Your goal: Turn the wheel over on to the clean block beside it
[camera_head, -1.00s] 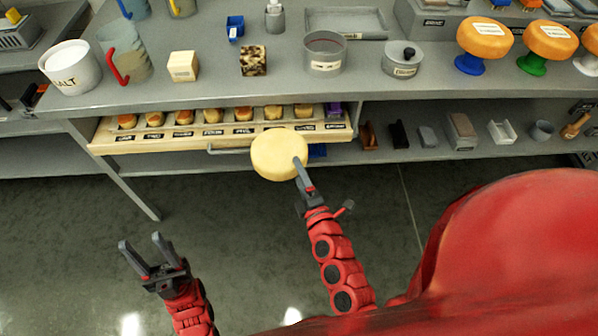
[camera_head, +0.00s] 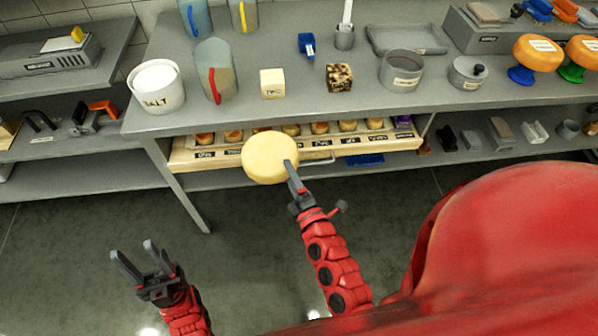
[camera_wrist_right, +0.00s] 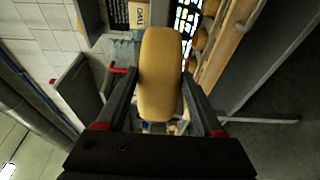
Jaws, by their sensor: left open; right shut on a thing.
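A pale yellow cheese wheel (camera_head: 270,157) is held in the air in front of the workbench, its round face towards the head camera. My right gripper (camera_head: 291,170) is shut on its edge. In the right wrist view the wheel (camera_wrist_right: 160,75) is edge-on between the fingers (camera_wrist_right: 160,105). On the bench stand a clean pale block (camera_head: 272,85) and, to its right, a dark mottled block (camera_head: 339,78). Both carry labels too small to read. My left gripper (camera_head: 133,262) is open and empty, low at the left over the floor.
The bench (camera_head: 235,112) holds a salt tub (camera_head: 158,88), a jug with a red handle (camera_head: 214,72), a grey round pan (camera_head: 401,72) and a lidded pot (camera_head: 467,73). Below its front edge, a wooden drawer (camera_head: 185,160) of small cheeses stands open behind the wheel.

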